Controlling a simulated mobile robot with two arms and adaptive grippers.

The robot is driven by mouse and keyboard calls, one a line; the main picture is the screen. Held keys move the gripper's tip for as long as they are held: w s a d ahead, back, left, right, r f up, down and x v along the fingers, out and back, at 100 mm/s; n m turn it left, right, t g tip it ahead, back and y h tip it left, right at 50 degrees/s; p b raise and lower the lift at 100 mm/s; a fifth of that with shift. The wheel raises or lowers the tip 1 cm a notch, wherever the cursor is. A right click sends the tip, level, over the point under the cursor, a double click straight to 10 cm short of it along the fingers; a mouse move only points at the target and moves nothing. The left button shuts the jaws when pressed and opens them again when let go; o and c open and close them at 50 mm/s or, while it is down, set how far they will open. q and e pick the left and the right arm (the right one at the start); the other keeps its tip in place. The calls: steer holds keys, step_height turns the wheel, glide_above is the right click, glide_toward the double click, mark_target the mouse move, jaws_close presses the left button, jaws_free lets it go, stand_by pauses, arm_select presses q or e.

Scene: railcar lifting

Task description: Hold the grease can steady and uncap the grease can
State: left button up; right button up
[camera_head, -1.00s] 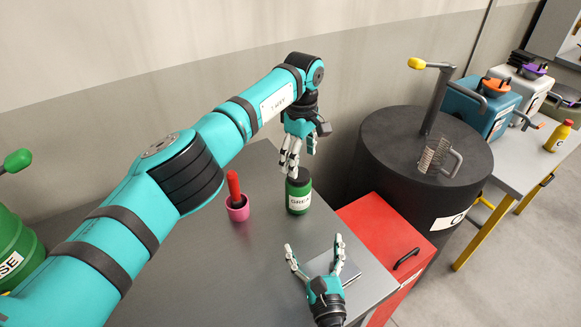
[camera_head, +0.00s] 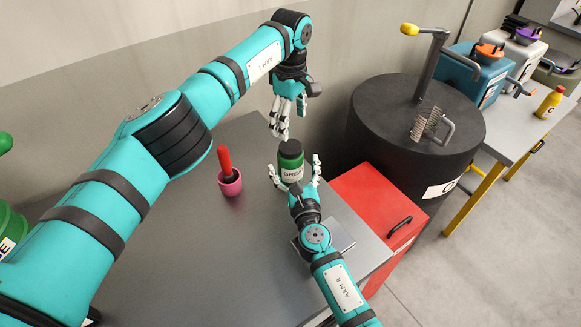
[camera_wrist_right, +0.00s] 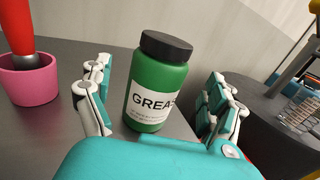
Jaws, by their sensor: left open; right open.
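The green grease can (camera_head: 290,164) stands upright on the grey table, with its black cap (camera_head: 290,148) on. It also shows in the right wrist view (camera_wrist_right: 158,85), label facing me. My left gripper (camera_head: 279,132) is open and points down, just above and left of the cap, apart from it in the picture. My right gripper (camera_head: 294,176) is open low in front of the can, one finger to each side of it. In the right wrist view (camera_wrist_right: 162,100) the can stands between the spread fingers, with gaps on both sides.
A pink cup (camera_head: 231,186) with a red-handled tool (camera_head: 225,160) stands left of the can. A flat grey plate (camera_head: 335,238) lies beneath my right arm. A red cabinet (camera_head: 375,205) and a large black drum (camera_head: 400,150) stand to the right. The table front is clear.

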mark_target(290, 146)
steer(key=shift+w+a, duration=0.2)
steer(key=shift+w, duration=0.9)
steer(key=shift+w+a, duration=0.2)
steer(key=shift+w, duration=0.85)
steer(key=c, duration=1.8)
arm_select(q)
steer(key=m, duration=0.4)
arm_select(e)
jaws_close()
arm_select(q)
steer(key=shift+f, duration=0.15)
step_height(290, 146, down, 8)
steer(key=shift+r, duration=0.25)
